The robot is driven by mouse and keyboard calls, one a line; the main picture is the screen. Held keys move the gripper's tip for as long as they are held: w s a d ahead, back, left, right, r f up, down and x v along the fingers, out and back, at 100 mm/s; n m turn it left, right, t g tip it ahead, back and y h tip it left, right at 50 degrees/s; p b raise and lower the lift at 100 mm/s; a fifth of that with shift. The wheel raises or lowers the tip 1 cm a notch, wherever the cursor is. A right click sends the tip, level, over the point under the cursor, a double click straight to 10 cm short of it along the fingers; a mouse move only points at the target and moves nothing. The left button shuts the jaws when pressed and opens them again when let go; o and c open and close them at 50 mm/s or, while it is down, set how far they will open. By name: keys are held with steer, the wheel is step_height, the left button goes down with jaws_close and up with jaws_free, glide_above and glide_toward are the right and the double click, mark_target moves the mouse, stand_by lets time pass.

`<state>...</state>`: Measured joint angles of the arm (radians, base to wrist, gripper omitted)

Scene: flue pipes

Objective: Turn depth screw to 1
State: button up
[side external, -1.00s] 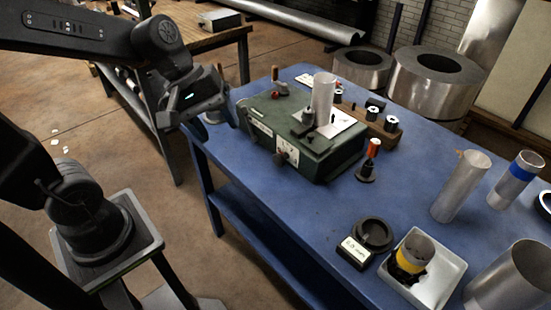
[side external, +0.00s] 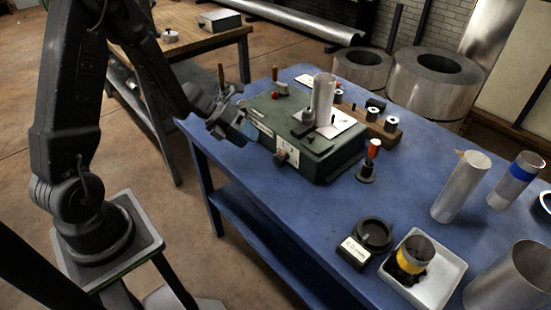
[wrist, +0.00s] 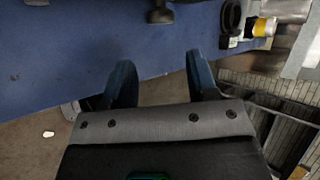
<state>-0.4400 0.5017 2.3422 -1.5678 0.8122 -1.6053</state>
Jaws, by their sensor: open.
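The green machine box (side external: 305,135) stands on the blue table. A dark knob (side external: 280,157), which looks like the depth screw, sits on its front face beside a small white marked plate (side external: 292,155). The marks are too small to read. My gripper (side external: 245,128) is open and empty, just left of the box near its front left corner, apart from the knob. In the wrist view my two gripper fingers (wrist: 160,78) are spread over the table edge and floor. The knob cannot be made out for sure there.
An upright pipe (side external: 323,98) stands on the box. A black round dish (side external: 372,234) and a white tray (side external: 445,275) lie nearer the front. Blue table surface before the box is clear.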

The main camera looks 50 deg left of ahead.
mark_target(276, 159)
steer(key=x, duration=1.1)
steer(key=shift+r, duration=0.1)
steer(key=shift+c, duration=0.3)
steer(key=c, duration=0.6)
steer(key=shift+o, duration=0.2)
steer(key=shift+y, duration=0.3)
steer(key=shift+d+m+y, duration=0.1)
steer(key=shift+m+y, duration=0.3)
steer(key=shift+y, duration=0.5)
steer(key=shift+d+m+g+y, duration=0.1)
steer(key=shift+m+g+y, duration=0.25)
steer(key=shift+y, duration=0.85)
steer(key=shift+s+y, duration=0.1)
steer(key=shift+y, duration=0.2)
